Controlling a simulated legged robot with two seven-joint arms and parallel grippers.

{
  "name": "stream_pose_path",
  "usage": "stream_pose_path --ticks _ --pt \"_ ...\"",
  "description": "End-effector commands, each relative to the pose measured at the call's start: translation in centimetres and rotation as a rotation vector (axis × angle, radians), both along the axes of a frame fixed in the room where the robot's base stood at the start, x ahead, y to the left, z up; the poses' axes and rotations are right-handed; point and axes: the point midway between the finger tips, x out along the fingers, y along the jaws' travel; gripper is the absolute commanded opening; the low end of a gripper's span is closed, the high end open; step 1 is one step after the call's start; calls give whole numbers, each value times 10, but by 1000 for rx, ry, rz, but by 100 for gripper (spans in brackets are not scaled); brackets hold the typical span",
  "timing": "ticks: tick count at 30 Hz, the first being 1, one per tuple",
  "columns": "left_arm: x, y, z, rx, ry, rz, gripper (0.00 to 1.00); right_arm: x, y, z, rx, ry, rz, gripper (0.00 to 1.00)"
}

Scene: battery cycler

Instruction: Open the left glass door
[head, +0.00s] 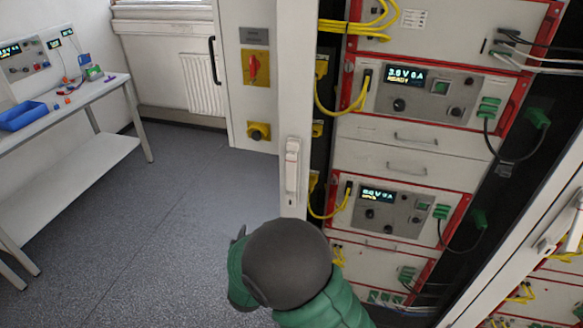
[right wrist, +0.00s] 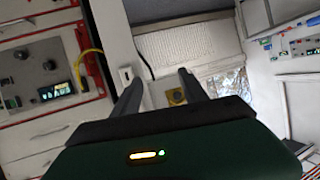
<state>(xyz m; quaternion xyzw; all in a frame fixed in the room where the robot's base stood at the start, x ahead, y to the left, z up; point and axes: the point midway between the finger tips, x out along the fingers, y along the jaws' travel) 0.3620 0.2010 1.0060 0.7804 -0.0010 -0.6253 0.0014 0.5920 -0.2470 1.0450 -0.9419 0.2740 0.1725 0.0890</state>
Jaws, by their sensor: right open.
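A white upright frame (head: 299,110) stands at the left of the instrument rack, with a white lever handle (head: 291,165) on it. I take this as the left glass door's frame, but I cannot make out the glass or tell how far it is open. My right gripper (head: 240,236) is below and left of the handle, mostly hidden by my dark round wrist. In the right wrist view its two fingers (right wrist: 161,77) are apart with nothing held, and the handle (right wrist: 126,75) shows beside the left fingertip. My left gripper is not in view.
A second white door frame (head: 520,262) slants at the right. A panel with a red switch (head: 253,68) and a black pull handle (head: 213,61) stands left of the rack. A bench with a blue tray (head: 22,115) is far left. The grey floor (head: 150,215) between is clear.

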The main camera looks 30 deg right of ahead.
Motion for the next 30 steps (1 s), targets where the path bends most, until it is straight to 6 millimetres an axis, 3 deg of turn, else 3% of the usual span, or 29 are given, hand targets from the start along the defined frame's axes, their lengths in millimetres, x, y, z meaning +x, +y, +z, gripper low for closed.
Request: stream_pose_path --ticks 1,3,7,11,24,30 --pt "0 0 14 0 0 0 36 1 -11 19 -83 -66 -78 51" --pt "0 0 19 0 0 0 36 -5 -25 37 -189 -148 -178 51" --pt "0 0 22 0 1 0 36 -15 -37 55 -303 -222 -280 51" --pt "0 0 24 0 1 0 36 -7 -48 57 -319 -232 -297 51" --pt "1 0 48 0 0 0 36 63 -133 58 -316 -232 -296 51" --pt "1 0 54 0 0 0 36 87 -160 56 -315 -232 -294 51"
